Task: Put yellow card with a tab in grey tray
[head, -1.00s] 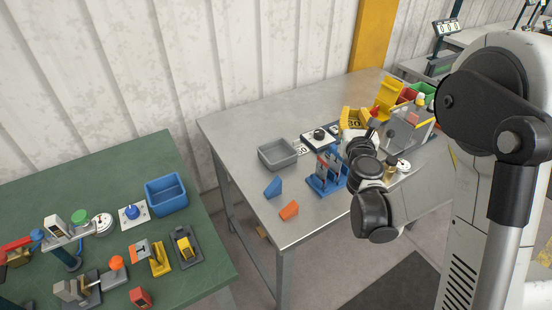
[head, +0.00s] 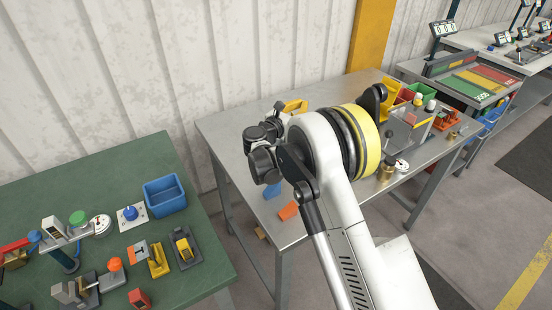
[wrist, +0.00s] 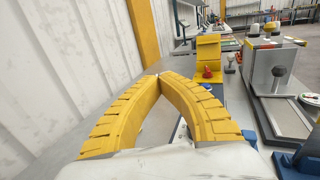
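My gripper's yellow ridged fingers (wrist: 157,78) curve in and meet at their tips in the wrist view. I see nothing between them. In the head view part of the yellow fingers (head: 296,106) shows behind my wrist, over the far left part of the steel table. The grey tray is hidden behind my arm in the head view now. I cannot make out a yellow card with a tab. A yellow upright holder (wrist: 208,50) with a red knob in front stands right of my fingers in the wrist view.
The steel table (head: 230,135) has a blue wedge (head: 272,190) and an orange block (head: 288,211) near its front left. Coloured bins (head: 414,97) and a grey machine stand at its right. A green table (head: 100,180) with a blue bin (head: 166,194) is at left.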

